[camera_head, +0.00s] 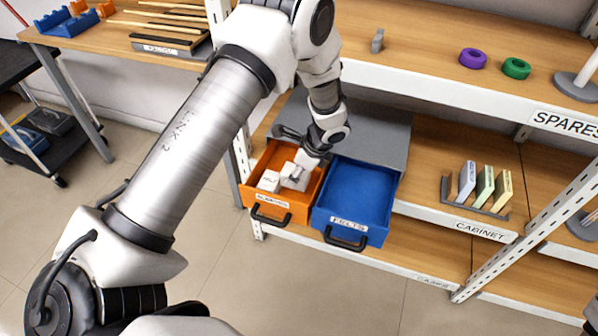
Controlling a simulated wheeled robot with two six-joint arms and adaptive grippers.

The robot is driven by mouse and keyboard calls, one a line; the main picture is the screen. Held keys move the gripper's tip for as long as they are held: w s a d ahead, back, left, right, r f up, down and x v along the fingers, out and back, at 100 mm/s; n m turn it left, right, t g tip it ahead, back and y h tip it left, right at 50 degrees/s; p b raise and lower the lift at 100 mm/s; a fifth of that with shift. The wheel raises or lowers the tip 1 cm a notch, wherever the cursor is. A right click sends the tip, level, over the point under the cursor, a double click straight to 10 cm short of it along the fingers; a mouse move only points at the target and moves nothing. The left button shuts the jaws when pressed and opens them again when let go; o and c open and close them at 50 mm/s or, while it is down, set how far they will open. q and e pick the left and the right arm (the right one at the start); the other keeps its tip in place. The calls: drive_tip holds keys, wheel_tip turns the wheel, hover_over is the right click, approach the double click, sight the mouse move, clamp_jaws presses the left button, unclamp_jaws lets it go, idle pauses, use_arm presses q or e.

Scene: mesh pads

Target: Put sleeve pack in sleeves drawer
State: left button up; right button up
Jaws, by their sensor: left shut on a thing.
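An orange drawer (282,218) is pulled open, with a small label on its front that is hard to read. A white pack (268,181) lies inside it at the left. My left gripper (294,178) reaches down into this drawer from above and is shut on a white sleeve pack (288,171). The fingertips and the held pack are small and overlap, so I cannot tell whether the pack touches the drawer floor.
An open, empty-looking blue drawer (354,196) is just right of the orange one. A grey cabinet top (380,135) is behind them. Upright slim boxes (485,185) stand on the shelf to the right. Purple (473,58) and green (516,68) rings lie on the upper shelf.

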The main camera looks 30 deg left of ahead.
use_arm(q)
wheel_tip(320, 180, down, 3)
drive_tip(key=shift+w+d+f, duration=0.1)
drive_tip(key=shift+w, duration=0.05)
drive_tip(key=w, duration=0.2)
drive_tip(key=w+a, duration=0.1)
drive_tip(key=shift+w+f, duration=0.2)
drive_tip(key=shift+w, duration=0.15)
drive_tip(key=shift+f, duration=0.3)
drive_tip(key=shift+s, duration=0.1)
drive_tip(key=shift+f, duration=0.2)
drive_tip(key=o, duration=0.9)
drive_tip(key=shift+r, duration=0.1)
